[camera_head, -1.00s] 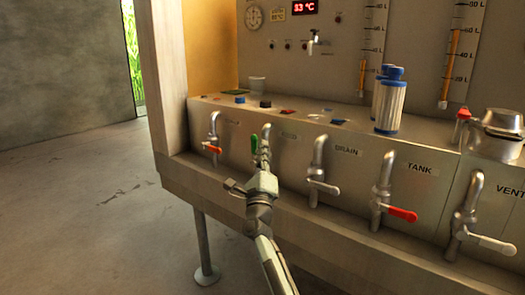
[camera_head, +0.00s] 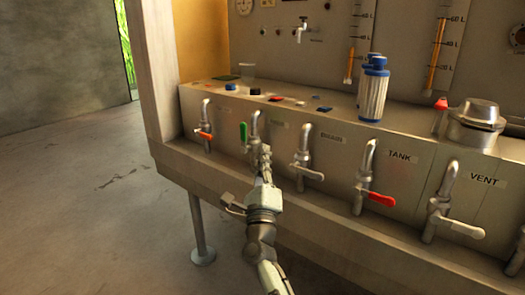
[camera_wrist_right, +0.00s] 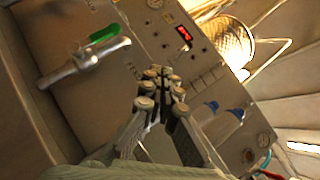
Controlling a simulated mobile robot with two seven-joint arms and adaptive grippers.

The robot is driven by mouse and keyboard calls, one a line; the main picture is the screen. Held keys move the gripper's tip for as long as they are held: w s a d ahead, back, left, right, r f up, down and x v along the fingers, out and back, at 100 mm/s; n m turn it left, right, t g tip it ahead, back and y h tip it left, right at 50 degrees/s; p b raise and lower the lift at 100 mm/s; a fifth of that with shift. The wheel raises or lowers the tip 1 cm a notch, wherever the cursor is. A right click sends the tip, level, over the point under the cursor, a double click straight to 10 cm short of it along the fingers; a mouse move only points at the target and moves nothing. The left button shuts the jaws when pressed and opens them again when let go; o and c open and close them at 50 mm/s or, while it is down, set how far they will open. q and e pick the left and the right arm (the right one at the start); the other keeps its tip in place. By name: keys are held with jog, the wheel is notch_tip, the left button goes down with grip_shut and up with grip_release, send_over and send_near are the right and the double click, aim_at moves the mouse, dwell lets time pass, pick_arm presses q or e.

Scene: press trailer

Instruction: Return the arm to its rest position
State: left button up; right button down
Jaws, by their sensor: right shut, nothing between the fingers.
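My right gripper (camera_head: 265,157) is just in front of and below the valve with the green handle (camera_head: 243,132). In the right wrist view its fingers (camera_wrist_right: 163,84) are closed together with nothing between them. The green handle (camera_wrist_right: 105,33) also shows there, up and left of the fingertips and apart from them. In the head view the handle stands upright beside its tap, whose lower part is partly hidden by the gripper. My right arm reaches in from the bottom. My left gripper is out of view.
The valve row also has a left red lever (camera_head: 205,135), a DRAIN lever (camera_head: 307,172), a TANK lever (camera_head: 381,199) and a VENT lever (camera_head: 458,226). A blue-capped filter (camera_head: 374,95) and metal pot (camera_head: 475,122) stand above. Open floor (camera_head: 90,200) lies left.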

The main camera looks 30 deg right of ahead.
dwell(0.4)
jog(key=a+f+n+y, duration=0.8)
jog(key=f+n+y, duration=0.3)
jog(key=f+n, duration=0.25)
jog(key=s+a+f+n+g+y, duration=0.2)
jog(key=s+f+n+g, duration=0.25)
jog(key=f, duration=0.35)
jog(key=s+a+f+n+g+y, duration=0.1)
jog(key=s+a+f+n+g, duration=0.15)
jog(key=f+n, duration=0.5)
jog(key=s+d+f+n+g+h, duration=0.1)
jog(key=s+d+f+n+g, duration=0.1)
jog(key=s+f, duration=0.4)
jog(key=s+d+f+n+g+h, duration=0.1)
jog(key=s+f+g, duration=0.4)
jog(key=s, duration=0.5)
jog(key=s+d+f+n+g+h, duration=0.1)
jog(key=s+d+f+n+g, duration=0.2)
jog(key=s+f, duration=0.4)
jog(key=shift+s+d+f+n, duration=0.25)
jog(key=shift+s+d+n, duration=0.25)
jog(key=shift+s, duration=0.3)
